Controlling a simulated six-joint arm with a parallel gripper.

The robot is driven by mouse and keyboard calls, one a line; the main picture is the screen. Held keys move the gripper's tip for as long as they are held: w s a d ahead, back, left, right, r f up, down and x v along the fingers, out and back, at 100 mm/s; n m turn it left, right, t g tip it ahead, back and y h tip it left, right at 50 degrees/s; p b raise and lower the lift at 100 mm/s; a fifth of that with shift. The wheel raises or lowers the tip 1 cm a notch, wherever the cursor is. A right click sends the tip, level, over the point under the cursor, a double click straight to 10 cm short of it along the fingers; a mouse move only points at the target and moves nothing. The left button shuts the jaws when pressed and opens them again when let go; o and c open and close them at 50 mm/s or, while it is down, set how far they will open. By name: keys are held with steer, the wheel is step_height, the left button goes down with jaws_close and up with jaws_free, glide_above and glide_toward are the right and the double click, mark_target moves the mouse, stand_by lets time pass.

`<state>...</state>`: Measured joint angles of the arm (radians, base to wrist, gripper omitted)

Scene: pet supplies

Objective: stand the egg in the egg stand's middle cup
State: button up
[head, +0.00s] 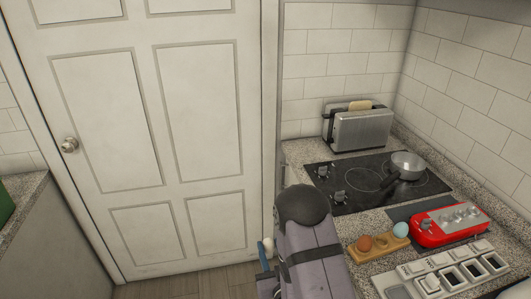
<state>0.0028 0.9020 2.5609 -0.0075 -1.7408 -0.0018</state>
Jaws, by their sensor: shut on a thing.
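The wooden egg stand (383,248) lies on the counter to the right of my arm. A brown egg (364,243) stands in its left cup and a pale blue egg (400,230) in its right cup. The middle cup between them looks empty. My gripper (266,248) is left of my arm, well left of the stand, in front of the door. It is shut on a small cream egg (267,242), of which only part shows. My arm hides much of the gripper.
A red device with knobs (451,225) stands just right of the egg stand. Behind are a black hob (345,178) with a steel pan (407,165) and a toaster (362,130). A white door (150,130) fills the left.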

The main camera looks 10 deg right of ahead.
steer(key=shift+w+d+r, duration=0.2)
steer(key=shift+d+r, duration=0.15)
steer(key=shift+r, duration=0.05)
steer(key=w+d+r+m+h+p, duration=0.1)
steer(key=w+d+r+h, duration=0.15)
steer(key=r, duration=0.35)
steer(key=w+d+r+m+h+p, duration=0.1)
steer(key=w+d+r, duration=0.1)
steer(key=d+r, duration=0.35)
steer(key=d+r+m+g+h, duration=0.4)
steer(key=d+r+m+h, duration=0.2)
steer(key=d+r, duration=0.4)
steer(key=m+g+h, duration=0.6)
steer(key=m+g, duration=0.4)
steer(key=g, duration=0.2)
glide_above(375, 241)
step_height(375, 241, down, 7)
steer(key=shift+s+f+p, duration=0.1)
steer(key=shift+f+p, duration=1.1)
steer(key=shift+f, duration=3.2)
steer(key=shift+s+f, duration=0.15)
steer(key=shift+f, duration=0.5)
steer(key=o, duration=1)
steer(key=shift+w, duration=0.2)
steer(key=shift+o, duration=0.2)
